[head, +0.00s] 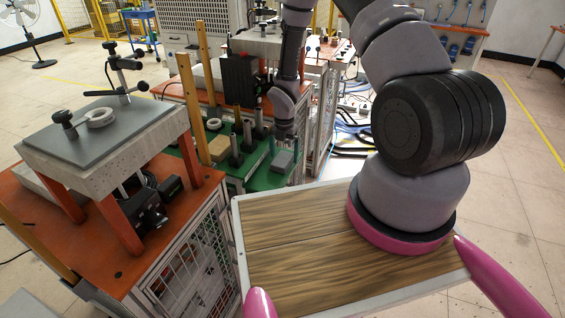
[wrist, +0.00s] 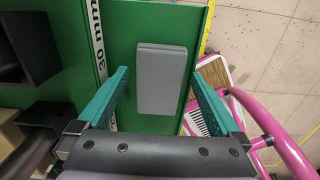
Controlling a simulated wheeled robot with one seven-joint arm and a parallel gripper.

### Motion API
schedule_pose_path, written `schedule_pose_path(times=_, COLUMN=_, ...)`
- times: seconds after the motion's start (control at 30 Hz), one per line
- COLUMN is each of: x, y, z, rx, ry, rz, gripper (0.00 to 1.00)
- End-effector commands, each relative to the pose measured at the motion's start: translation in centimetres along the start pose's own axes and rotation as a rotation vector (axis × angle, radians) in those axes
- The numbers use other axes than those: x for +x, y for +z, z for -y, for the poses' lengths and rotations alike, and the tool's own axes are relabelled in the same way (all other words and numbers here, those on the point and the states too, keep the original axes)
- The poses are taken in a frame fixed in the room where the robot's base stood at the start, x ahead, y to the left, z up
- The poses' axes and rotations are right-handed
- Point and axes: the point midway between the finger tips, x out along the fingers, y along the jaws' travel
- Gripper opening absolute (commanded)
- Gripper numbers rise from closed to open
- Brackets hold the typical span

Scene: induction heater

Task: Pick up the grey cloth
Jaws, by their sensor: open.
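The grey cloth (wrist: 161,80) shows in the wrist view as a flat, folded grey rectangle on the green surface (wrist: 146,20). In the head view it is a small grey block shape (head: 283,161) near the right edge of the green table (head: 262,182). My gripper (wrist: 161,82) has its two teal fingers spread wide, one to the left and one to the right of the cloth in the wrist view. No contact between fingers and cloth shows, and the height above it is hard to tell. In the head view my gripper (head: 284,138) is above the cloth.
A tan block (head: 218,148) and dark upright posts (head: 236,150) stand left of the cloth on the green table. A black box (wrist: 27,47) is at the left in the wrist view. The green surface ends close to the cloth's right side. An orange workbench (head: 150,235) is at the left.

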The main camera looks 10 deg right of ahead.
Motion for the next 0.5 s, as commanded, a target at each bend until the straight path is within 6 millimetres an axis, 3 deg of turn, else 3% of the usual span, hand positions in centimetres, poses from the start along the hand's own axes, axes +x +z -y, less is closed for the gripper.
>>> schedule_pose_path(times=0.23, x=0.19, y=0.05, z=-0.01, rx=0.0, ry=0.001, rz=0.001, gripper=1.0)
schedule_pose_path(times=0.27, x=0.19, y=0.04, z=-0.01, rx=0.0, ry=0.001, rz=0.001, gripper=0.92)
schedule_pose_path(times=0.43, x=0.17, y=0.04, z=-0.01, rx=0.0, ry=0.001, rz=0.001, gripper=0.27)
schedule_pose_path(times=0.5, x=0.17, y=0.03, z=-0.02, rx=0.0, ry=0.001, rz=0.001, gripper=0.22)
